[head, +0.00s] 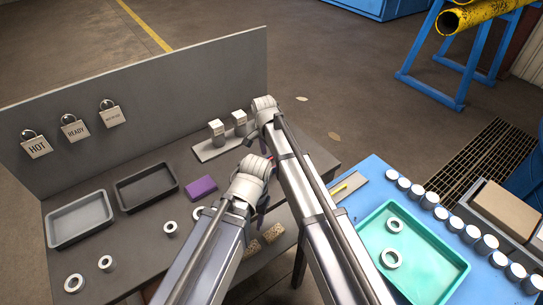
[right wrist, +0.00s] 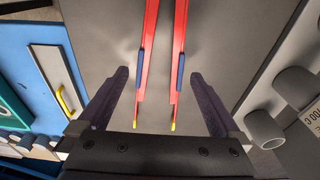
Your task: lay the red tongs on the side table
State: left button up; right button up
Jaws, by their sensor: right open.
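The red tongs (right wrist: 144,65) show in the right wrist view as two long red arms with blue sleeves and yellow tips. They lie over the grey workbench (head: 150,90). My right gripper (right wrist: 160,95) is open, with one dark purple finger on each side of the tongs and a gap to both arms. In the head view the tongs are almost wholly hidden behind my arms. My left gripper (head: 259,190) is in front of the right arm, its fingers mostly hidden. The blue side table (head: 361,207) is at the right.
The side table holds a teal tray (head: 452,283) with rings, a plate with a yellow handle (head: 346,186) and a row of white-topped cylinders. The bench holds two trays, a purple block (head: 201,188), rings and upright blocks (head: 216,130). A panel stands behind.

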notch_tip(320, 180, up, 9)
jog(key=p, duration=0.8)
jog(key=shift+s+a, duration=0.3)
jog(key=shift+a, duration=0.15)
